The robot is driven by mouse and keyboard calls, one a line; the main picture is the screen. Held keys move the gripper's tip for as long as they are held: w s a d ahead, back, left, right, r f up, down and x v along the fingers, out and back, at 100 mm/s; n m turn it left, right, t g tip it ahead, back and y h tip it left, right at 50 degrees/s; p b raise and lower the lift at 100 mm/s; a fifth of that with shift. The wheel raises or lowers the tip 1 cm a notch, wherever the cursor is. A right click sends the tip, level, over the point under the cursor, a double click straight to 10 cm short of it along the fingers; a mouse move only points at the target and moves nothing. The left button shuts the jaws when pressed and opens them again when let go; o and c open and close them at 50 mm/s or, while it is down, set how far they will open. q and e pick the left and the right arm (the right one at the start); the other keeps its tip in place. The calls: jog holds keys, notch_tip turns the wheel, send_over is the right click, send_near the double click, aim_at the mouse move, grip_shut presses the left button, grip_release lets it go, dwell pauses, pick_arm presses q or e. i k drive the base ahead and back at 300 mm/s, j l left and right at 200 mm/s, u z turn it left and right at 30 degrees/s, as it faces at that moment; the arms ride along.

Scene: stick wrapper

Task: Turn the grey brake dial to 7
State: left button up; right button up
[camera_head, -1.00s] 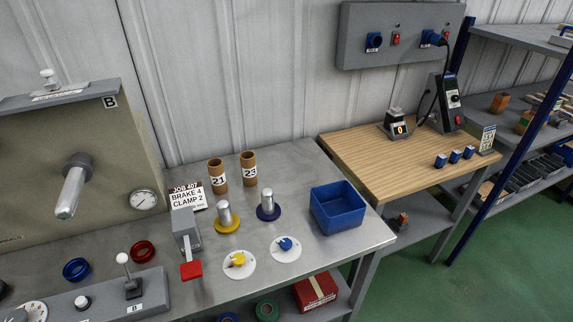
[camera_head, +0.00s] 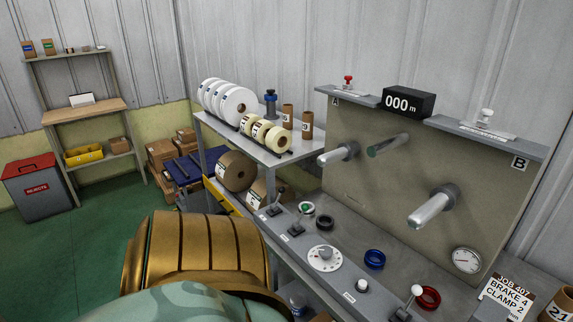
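The brake dial (camera_head: 325,257) is a round white plate with printed marks around its rim and a grey knob in the middle. It sits on the grey control panel at the front of the machine, right of the lower middle in the head view. The marks are too small for me to read the setting. Neither gripper shows in this view.
A lever (camera_head: 408,302), a white button (camera_head: 361,286) and a blue ring (camera_head: 374,259) are near the dial. A gauge (camera_head: 466,260) and bare spindles (camera_head: 433,207) are on the machine. A gold and green part of mine fills the lower left foreground.

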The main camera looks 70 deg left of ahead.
aim_at(325, 252)
jog(key=u, duration=1.95)
